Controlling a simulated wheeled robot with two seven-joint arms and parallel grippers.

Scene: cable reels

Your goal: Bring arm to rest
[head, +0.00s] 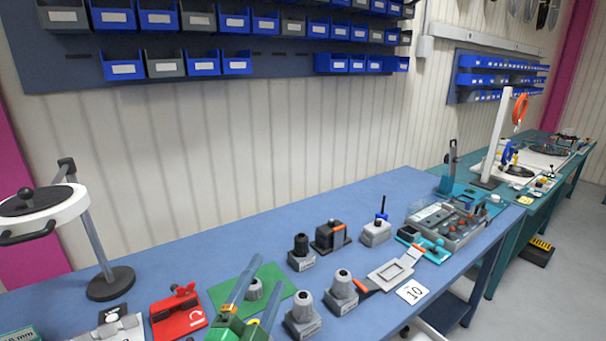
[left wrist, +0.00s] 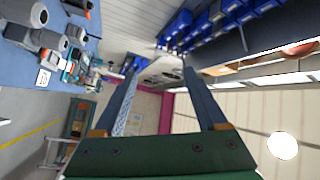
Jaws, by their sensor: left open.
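My left gripper (head: 268,279) shows at the bottom of the head view, with a green body and two long blue-grey fingers. The fingers stand apart with nothing between them. They appear in front of the blue workbench (head: 190,262), over a green mat (head: 292,279) and close to a grey holder (head: 254,289); the height above them is hard to tell. In the left wrist view the two fingers of my left gripper (left wrist: 159,68) spread from the green palm, and the space between them is empty. My right gripper is in neither view.
Several grey holders (head: 342,292) stand right of the gripper. A red fixture (head: 178,312) and a round-based stand (head: 110,283) are to the left. A sorting tray (head: 450,222) lies at the far right.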

